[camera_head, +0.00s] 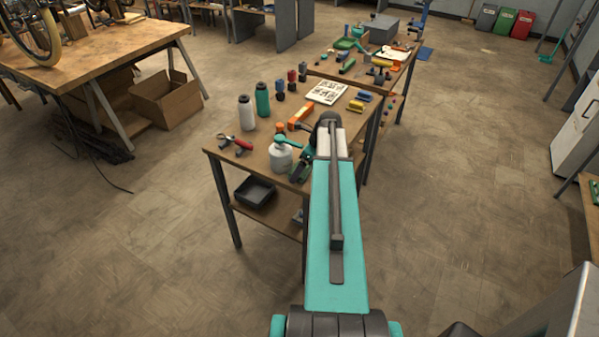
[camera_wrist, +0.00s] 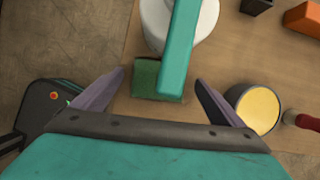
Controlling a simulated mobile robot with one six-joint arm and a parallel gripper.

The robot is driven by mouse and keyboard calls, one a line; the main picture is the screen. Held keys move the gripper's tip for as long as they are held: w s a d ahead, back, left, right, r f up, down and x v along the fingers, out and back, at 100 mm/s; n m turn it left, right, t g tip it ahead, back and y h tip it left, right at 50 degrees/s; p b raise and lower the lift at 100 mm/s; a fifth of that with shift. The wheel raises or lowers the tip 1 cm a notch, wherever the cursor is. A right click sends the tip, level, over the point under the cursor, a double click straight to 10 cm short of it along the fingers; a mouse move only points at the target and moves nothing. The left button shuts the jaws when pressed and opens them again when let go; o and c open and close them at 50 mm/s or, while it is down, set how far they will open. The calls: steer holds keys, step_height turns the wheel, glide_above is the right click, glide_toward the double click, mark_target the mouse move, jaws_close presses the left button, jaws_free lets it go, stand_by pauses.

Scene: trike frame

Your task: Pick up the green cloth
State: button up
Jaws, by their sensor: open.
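A small dark green piece, which looks like the folded green cloth (camera_wrist: 144,78), lies on the wooden bench top in the wrist view. A teal bar (camera_wrist: 178,55) covers its right part. It lies right beside the round white container (camera_wrist: 155,22). My gripper (camera_wrist: 161,76) is open and empty, its two dark fingers spread to the left and right of the cloth. I cannot tell how high the fingers are above it. In the head view my arm hides the gripper's fingertips and I cannot make out the cloth for sure.
The white container (camera_head: 281,158) with its teal top stands at the bench's front. A yellow-topped round can (camera_wrist: 258,108) is close to my right finger. A dark green-and-black case (camera_wrist: 55,112) is at the left finger.

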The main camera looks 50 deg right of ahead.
stand_by(0.3)
steer(key=c, duration=1.1)
steer(key=shift+c, duration=0.2)
steer(key=shift+r, duration=0.2)
steer(key=shift+r+b, duration=0.85)
steer(key=shift+r, duration=0.65)
steer(key=s+a+r+b, duration=0.1)
steer(key=s+b, duration=0.3)
steer(key=s, duration=1.2)
steer(key=shift+a+r, duration=0.2)
steer(key=shift+r, duration=0.15)
